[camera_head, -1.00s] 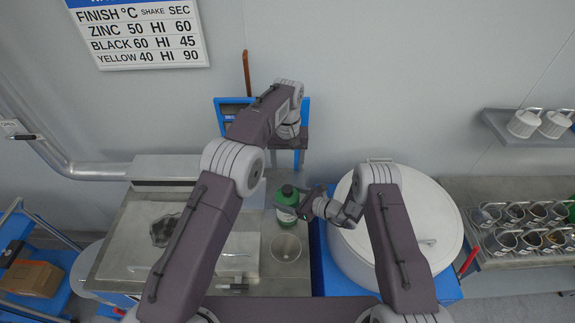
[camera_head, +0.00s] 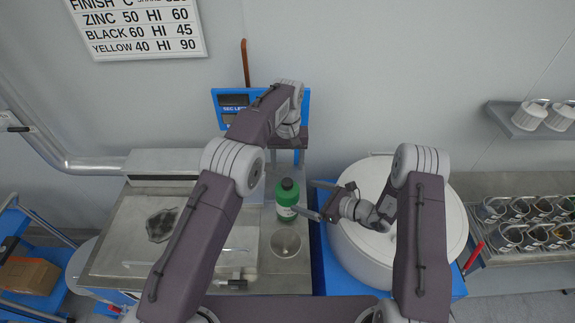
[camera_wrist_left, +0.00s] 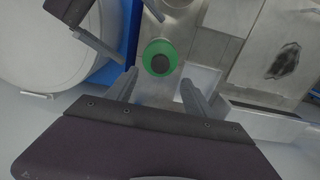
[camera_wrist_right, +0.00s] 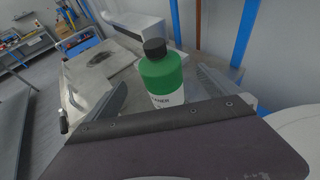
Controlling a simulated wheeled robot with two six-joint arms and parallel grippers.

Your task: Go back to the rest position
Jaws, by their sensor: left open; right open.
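A green bottle (camera_head: 288,196) with a dark cap and white label stands upright on the metal bench. My right gripper (camera_head: 304,196) is open and empty just to the right of the bottle, its fingers pointing at it. In the right wrist view the bottle (camera_wrist_right: 161,75) shows beyond and between the open fingers (camera_wrist_right: 165,84). My left gripper's fingers are hard to make out in the head view, where its wrist is raised before the blue display stand. In the left wrist view it is open and empty (camera_wrist_left: 159,76), with the green bottle (camera_wrist_left: 160,57) seen from above.
A clear beaker (camera_head: 286,244) stands in front of the bottle. A large white drum (camera_head: 345,245) is close under my right arm. A blue-framed display unit (camera_head: 232,98) stands behind my left wrist. Metal cups (camera_head: 508,238) sit on a rack at right.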

